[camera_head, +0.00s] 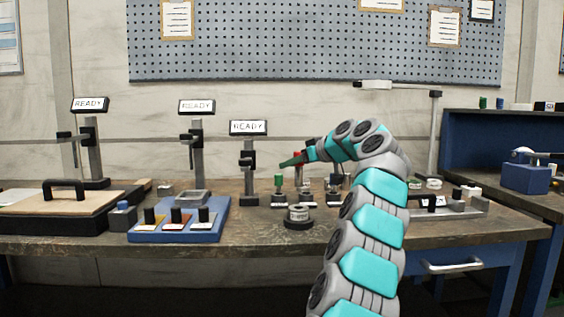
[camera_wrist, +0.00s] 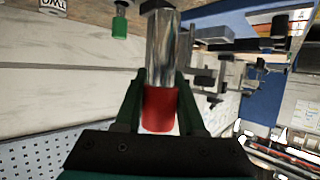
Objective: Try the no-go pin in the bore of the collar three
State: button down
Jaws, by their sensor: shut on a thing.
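My gripper (camera_head: 297,160) is shut on the red handle of the no-go pin (camera_wrist: 160,108), which also shows as a small red spot in the head view (camera_head: 298,156). In the wrist view its thick shiny metal shaft runs away from the fingers toward a dark part at the top edge. I cannot tell whether the tip touches that part. A pale metal collar (camera_head: 298,213) with a label too small to read surely sits on a round black base near the bench's front. A green-handled pin (camera_head: 278,180) stands left of my gripper, also in the wrist view (camera_wrist: 120,24).
A blue tray (camera_head: 180,237) with several dark-knobbed pieces lies to the left. Several stands with READY signs (camera_head: 248,127) rise behind. A grey fixture (camera_head: 450,207) lies on the right. The bench front (camera_head: 255,235) beside the collar is clear.

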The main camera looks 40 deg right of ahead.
jog(key=shift+s, duration=0.1)
dwell(0.4)
notch_tip(320, 180, down, 6)
jog(key=b, duration=0.5)
jog(key=shift+r+b, duration=0.15)
jog(key=shift+b, duration=0.15)
jog(key=shift+f+b, duration=1.9)
jog(key=shift+f, duration=0.05)
dwell(1.7)
jog(key=shift+r, duration=0.1)
dwell(0.9)
jog(key=shift+r+p, duration=1.9)
jog(key=shift+p, duration=0.1)
